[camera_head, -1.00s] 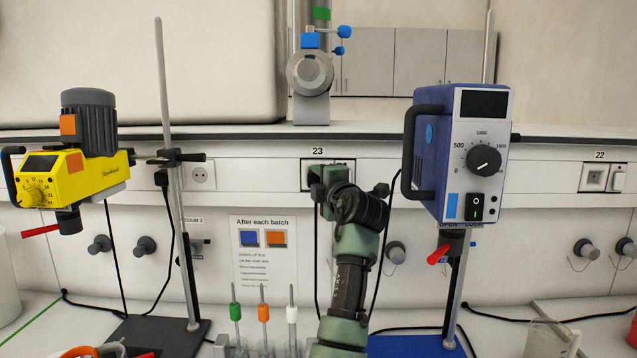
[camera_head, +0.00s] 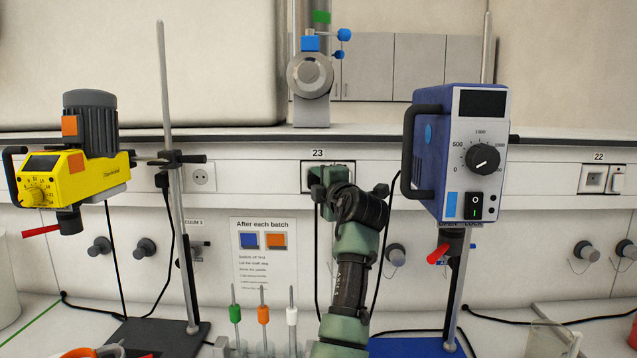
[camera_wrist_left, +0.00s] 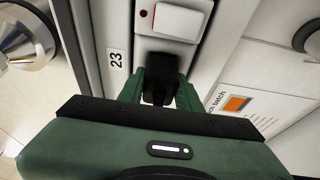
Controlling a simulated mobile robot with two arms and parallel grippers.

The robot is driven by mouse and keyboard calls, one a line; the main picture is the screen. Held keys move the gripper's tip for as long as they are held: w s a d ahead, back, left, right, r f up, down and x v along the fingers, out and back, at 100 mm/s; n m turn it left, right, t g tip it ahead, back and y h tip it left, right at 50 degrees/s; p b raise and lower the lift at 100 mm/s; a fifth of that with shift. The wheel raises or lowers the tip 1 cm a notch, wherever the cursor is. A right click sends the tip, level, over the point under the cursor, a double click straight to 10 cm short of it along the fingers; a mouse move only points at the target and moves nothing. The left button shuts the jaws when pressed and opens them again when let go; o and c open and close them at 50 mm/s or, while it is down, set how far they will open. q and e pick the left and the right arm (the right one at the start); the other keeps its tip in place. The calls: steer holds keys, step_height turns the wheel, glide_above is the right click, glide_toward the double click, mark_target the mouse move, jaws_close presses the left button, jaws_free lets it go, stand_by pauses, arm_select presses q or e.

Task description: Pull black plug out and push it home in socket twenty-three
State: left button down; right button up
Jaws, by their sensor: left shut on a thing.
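My left gripper (camera_head: 328,184) is up at the wall panel, just below the label 23 (camera_head: 318,153). In the left wrist view its green fingers (camera_wrist_left: 161,92) are shut on the black plug (camera_wrist_left: 160,80). The plug is at the socket plate of socket twenty-three (camera_wrist_left: 158,52), beside the 23 label; I cannot tell how deep it sits. A white rocker switch with a red light is on the same plate. In the head view the gripper hides the plug and most of the socket (camera_head: 310,170). My right gripper is not in view.
A blue stirrer (camera_head: 462,150) stands close to the right of my arm, a yellow stirrer (camera_head: 70,170) at the left. Black cables hang near the gripper. Socket 22 (camera_head: 593,178) is at far right.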

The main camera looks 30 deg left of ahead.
arm_select(q)
steer(key=c, duration=1.1)
jaws_free()
steer(key=shift+r, duration=0.35)
steer(key=shift+c, duration=0.2)
steer(key=shift+o, duration=1.2)
steer(key=shift+w+a+f, duration=0.1)
steer(key=shift+f, duration=0.05)
steer(key=shift+w+f, duration=0.15)
steer(key=b+v, duration=0.3)
steer(key=v, duration=0.5)
steer(key=shift+a+f, duration=0.1)
steer(key=shift+a, duration=0.05)
